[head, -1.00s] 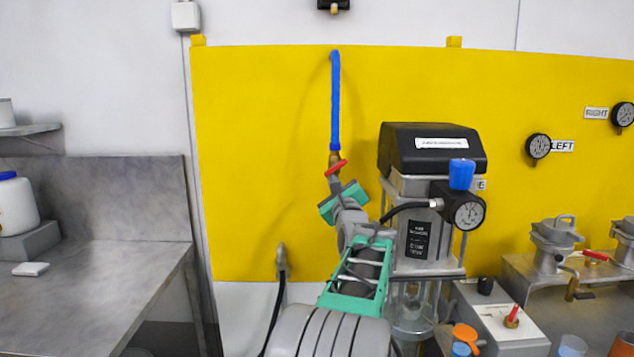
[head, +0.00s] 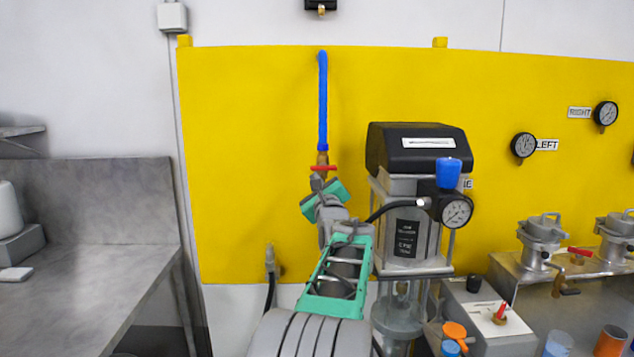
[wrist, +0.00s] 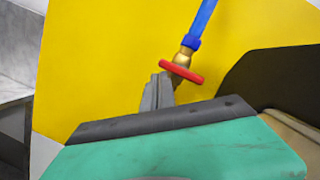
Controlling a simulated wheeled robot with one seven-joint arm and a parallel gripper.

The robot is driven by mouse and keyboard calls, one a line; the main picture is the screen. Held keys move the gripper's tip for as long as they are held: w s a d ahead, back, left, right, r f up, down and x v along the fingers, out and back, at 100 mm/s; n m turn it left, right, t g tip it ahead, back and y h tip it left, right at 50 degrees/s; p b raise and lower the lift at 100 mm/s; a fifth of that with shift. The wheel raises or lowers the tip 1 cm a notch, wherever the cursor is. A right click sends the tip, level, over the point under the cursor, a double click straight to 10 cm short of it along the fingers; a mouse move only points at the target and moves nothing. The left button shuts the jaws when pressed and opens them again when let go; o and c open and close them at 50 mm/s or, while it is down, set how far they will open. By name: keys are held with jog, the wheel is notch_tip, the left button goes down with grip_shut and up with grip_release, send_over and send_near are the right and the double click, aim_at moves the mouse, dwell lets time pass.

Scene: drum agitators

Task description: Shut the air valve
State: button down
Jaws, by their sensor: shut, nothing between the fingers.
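The air valve is a brass fitting with a red bar handle (head: 323,168) at the lower end of a blue hose (head: 323,100), in front of the yellow panel. In the head view the handle lies about level, across the line of the hose. In the wrist view the red handle (wrist: 181,72) sits just right of and above the fingertips. My gripper (wrist: 158,80) is shut and empty, its tips close to the handle's left end. In the head view my gripper (head: 316,184) is just below the handle, partly hidden by my wrist. I cannot tell whether the fingers touch the handle.
A pump unit with a black top (head: 415,148), pressure gauge (head: 456,211) and blue knob stands just right of my arm. A steel bench (head: 90,250) is at the left. Lidded pots and a control box (head: 490,320) are at the right. The yellow panel left of the hose is clear.

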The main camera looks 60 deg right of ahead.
jog(key=shift+r, duration=0.15)
jog(key=s+a+f+b, duration=0.5)
jog(key=a+f, duration=0.2)
jog(key=a, duration=0.1)
jog(key=w+a+f+n+y+p, duration=0.1)
jog(key=w+a+f+n+y, duration=0.3)
jog(key=a, duration=0.4)
jog(key=w+a+f+n+g+y+p, duration=0.1)
jog(key=w+a+f+n+y+p, duration=0.15)
jog(key=w+a+n, duration=0.5)
jog(key=w+a+f+n+y+p, duration=0.1)
jog(key=w+a+f+n+y, duration=0.3)
jog(key=a, duration=0.5)
jog(key=a+f+n+g+y+p, duration=0.25)
jog(key=a+f+n, duration=0.35)
jog(key=a+n, duration=0.5)
jog(key=s+a+f+n+g+y, duration=0.1)
jog(key=s+a+f+n+g, duration=0.2)
jog(key=s+a+n, duration=0.2)
jog(key=s+a+f+n+g+y+p, duration=0.1)
jog(key=s+a+f+n+g, duration=0.2)
jog(key=s+a, duration=0.4)
jog(key=a+f+n, duration=0.1)
jog(key=a+n, duration=0.1)
jog(key=a, duration=0.2)
jog(key=shift+s+a, duration=0.35)
jog(key=shift+s, duration=0.05)
jog(key=shift+n, duration=0.25)
